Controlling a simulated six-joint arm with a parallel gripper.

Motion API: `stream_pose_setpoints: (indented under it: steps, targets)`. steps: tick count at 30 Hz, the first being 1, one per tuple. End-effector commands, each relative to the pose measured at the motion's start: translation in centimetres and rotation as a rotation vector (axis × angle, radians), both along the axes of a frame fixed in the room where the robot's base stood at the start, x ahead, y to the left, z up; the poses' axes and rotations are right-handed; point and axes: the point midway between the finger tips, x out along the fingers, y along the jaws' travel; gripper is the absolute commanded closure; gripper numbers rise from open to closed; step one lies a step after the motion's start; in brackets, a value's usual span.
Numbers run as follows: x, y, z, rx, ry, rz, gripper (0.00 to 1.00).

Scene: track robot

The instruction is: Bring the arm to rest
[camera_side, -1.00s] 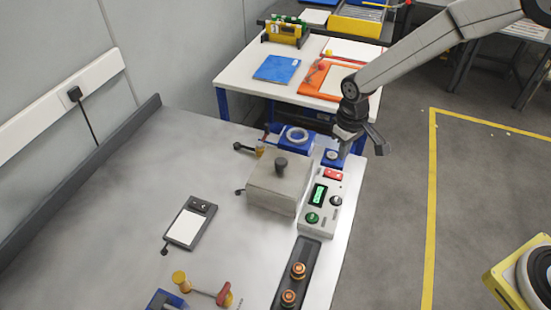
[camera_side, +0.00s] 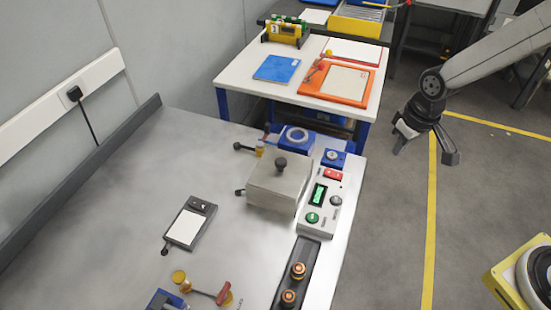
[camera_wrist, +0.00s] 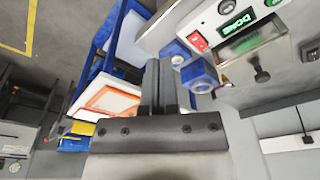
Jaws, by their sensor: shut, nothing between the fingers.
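My gripper (camera_side: 402,138) hangs from my arm at the upper right in the side view. It is to the right of the grey bench, over the open floor, and touches nothing. In the wrist view my gripper (camera_wrist: 160,66) has its fingers together in the middle of the picture, with nothing between them.
The grey bench (camera_side: 120,210) carries a control box (camera_side: 320,205) with a green display, a metal box (camera_side: 277,185) with a knob and blue fixtures (camera_side: 333,158). A white table (camera_side: 240,80) stands behind. Floor (camera_side: 490,190) is clear below my gripper. A yellow-edged machine (camera_side: 500,285) stands lower right.

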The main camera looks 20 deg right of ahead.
Motion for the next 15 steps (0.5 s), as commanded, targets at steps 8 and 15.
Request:
stream_pose_setpoints:
  steps: [8, 15]
  targets:
    - [-5.4, -2.4, 1.4, 0.005, -0.066, -0.075, 1.00]
    - [-7.4, -3.1, 1.6, 0.006, -0.089, -0.101, 1.00]
